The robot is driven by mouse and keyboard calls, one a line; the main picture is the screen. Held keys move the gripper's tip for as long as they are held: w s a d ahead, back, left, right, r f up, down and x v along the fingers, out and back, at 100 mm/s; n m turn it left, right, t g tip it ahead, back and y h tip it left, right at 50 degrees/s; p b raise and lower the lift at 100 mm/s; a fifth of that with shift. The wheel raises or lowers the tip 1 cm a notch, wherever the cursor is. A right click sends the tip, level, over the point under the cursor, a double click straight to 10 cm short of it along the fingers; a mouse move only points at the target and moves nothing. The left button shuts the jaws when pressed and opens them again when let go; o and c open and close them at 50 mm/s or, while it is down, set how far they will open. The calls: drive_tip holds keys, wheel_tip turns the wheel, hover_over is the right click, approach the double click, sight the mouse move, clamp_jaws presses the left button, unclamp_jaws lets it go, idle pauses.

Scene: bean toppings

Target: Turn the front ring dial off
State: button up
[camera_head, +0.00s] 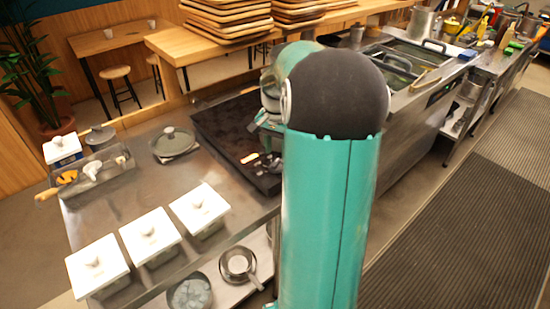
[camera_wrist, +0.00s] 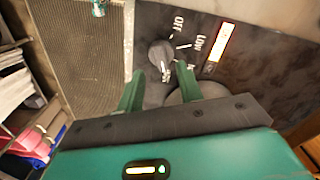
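In the wrist view a small dark round dial (camera_wrist: 160,53) sits on a dark panel. The words OFF and LOW are printed to its upper right. A pale mark shows at the dial's lower edge, but I cannot tell its exact setting. My gripper (camera_wrist: 160,69) is open, with one green finger on each side just below the dial; contact is unclear. A larger rounded grey part (camera_wrist: 197,89) is partly hidden behind the right finger. In the head view the black cooktop (camera_head: 222,122) lies left of my arm, which hides the dial and most of my gripper.
Three white lidded containers (camera_head: 148,235) stand on the steel counter's left front. A grey lid (camera_head: 173,142) lies near the cooktop. A ribbed floor mat (camera_head: 460,220) lies right of my arm.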

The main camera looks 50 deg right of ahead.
sight(275, 162)
wheel_tip(275, 162, down, 4)
drive_tip(key=shift+w+a+f, duration=0.1)
drive_tip(key=shift+f, duration=0.05)
clamp_jaws()
